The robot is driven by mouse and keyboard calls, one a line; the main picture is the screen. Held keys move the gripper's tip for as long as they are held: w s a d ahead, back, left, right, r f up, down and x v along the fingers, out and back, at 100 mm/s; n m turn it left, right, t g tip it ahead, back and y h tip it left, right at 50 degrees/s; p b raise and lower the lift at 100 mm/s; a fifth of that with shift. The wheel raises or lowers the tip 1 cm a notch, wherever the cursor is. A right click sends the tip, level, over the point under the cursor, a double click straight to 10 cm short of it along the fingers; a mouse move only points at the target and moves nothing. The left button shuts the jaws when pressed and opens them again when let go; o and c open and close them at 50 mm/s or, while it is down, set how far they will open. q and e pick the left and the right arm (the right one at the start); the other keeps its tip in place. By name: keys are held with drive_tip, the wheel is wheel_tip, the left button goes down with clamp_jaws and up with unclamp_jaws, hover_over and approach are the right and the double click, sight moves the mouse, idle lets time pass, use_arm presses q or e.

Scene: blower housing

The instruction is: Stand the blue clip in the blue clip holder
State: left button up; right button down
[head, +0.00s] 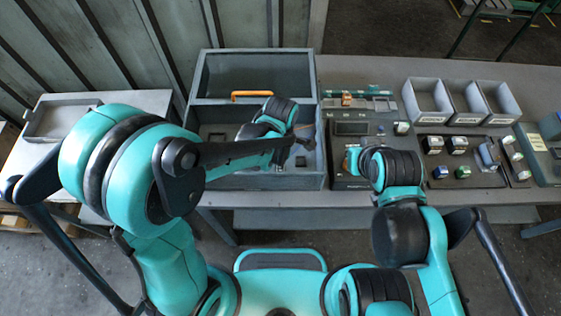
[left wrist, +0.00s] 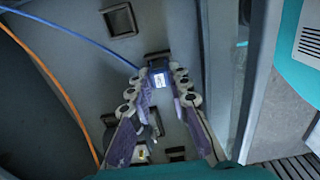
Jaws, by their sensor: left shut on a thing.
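My left gripper (head: 301,143) reaches into the open grey housing (head: 240,182) in the head view. In the left wrist view its two purple-padded fingers (left wrist: 158,88) are shut on a small blue clip (left wrist: 158,78) with a white label. A blue cable (left wrist: 75,35) runs from the upper left toward the clip. A black-rimmed pocket (left wrist: 157,57) sits right behind the clip; I cannot tell whether the clip touches it. No holder is clearly blue. My right gripper is hidden behind its arm above the dark panel (head: 345,182).
The housing's raised lid (head: 225,75) has an orange handle (head: 252,94). An orange cable (left wrist: 55,80) crosses the housing floor, where another dark pocket (left wrist: 119,20) shows. Grey bins (head: 428,98) and several small parts stand at the right. The housing wall (left wrist: 235,80) rises close beside the gripper.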

use_arm(q)
drive_tip(key=shift+f, duration=0.25)
drive_tip(key=o, duration=0.9)
drive_tip(key=shift+o, duration=0.2)
drive_tip(key=shift+r, duration=0.15)
wheel_tip(320, 180, up, 12)
